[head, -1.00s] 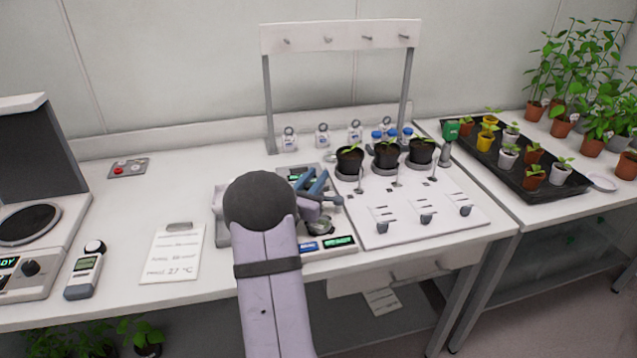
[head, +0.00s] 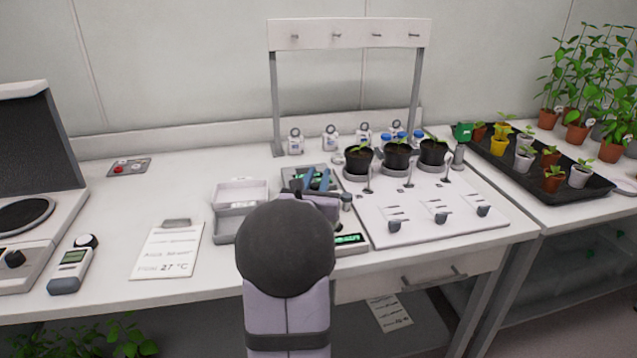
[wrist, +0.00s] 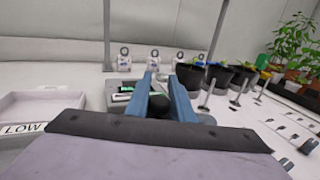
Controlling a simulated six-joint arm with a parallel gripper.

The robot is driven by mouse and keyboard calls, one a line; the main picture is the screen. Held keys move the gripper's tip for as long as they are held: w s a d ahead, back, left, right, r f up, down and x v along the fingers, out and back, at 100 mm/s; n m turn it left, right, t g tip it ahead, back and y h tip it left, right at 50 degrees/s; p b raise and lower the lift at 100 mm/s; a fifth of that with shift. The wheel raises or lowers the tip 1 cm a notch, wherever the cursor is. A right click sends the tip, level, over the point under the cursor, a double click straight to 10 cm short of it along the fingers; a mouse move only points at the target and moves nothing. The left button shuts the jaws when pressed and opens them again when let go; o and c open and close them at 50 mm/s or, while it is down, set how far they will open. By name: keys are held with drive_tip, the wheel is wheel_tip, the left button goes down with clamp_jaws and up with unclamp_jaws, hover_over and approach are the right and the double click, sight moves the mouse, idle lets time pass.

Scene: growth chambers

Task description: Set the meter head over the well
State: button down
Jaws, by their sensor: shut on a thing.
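My gripper (head: 318,181) has blue fingers and is over the bench, left of the white panel. In the wrist view the fingers (wrist: 160,98) are shut on a dark rounded piece (wrist: 160,106), which looks like the meter head. Most of the piece is hidden by the fingers and wrist. A dark-framed unit with a green display (head: 298,176) lies just beyond the fingers. It also shows in the wrist view (wrist: 122,97). A small grey cylinder (head: 346,201) stands right of the gripper. I cannot make out the well; my arm covers part of this area.
Black pots (head: 397,156) with seedlings stand at the back of the white panel (head: 440,220). A two-part grey tray (head: 240,192) is left of my gripper. A handheld meter (head: 72,265) and a card (head: 168,250) lie further left. A rack (head: 350,35) stands behind.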

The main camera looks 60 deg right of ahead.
sight(315, 188)
idle(0.3)
drive_tip(key=c, duration=1.6)
unclamp_jaws()
drive_tip(key=shift+b+v, duration=0.6)
drive_tip(key=shift+v, duration=3.1)
